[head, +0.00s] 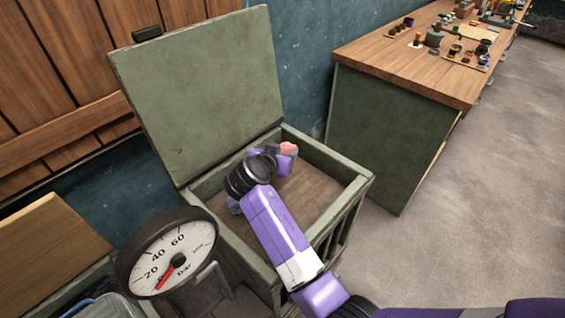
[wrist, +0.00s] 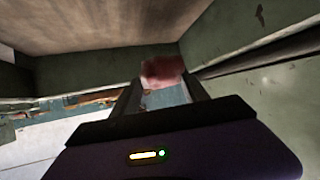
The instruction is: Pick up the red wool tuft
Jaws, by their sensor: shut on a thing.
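The red wool tuft (head: 288,148) shows as a small pinkish-red lump at the end of my arm in the head view. It also shows, blurred, in the wrist view (wrist: 162,71), between the tips of my gripper (wrist: 160,88). My gripper (head: 284,156) is shut on the tuft, inside the open green crate (head: 345,204) and near its back wall. My arm hides part of the crate's inside. I cannot tell whether the tuft touches the crate.
The crate's green lid (head: 200,95) stands open at the back. A pressure gauge (head: 168,255) stands close in front of the crate. A wooden-topped workbench (head: 385,65) with small items is at the right. The grey floor (head: 470,210) at the right is clear.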

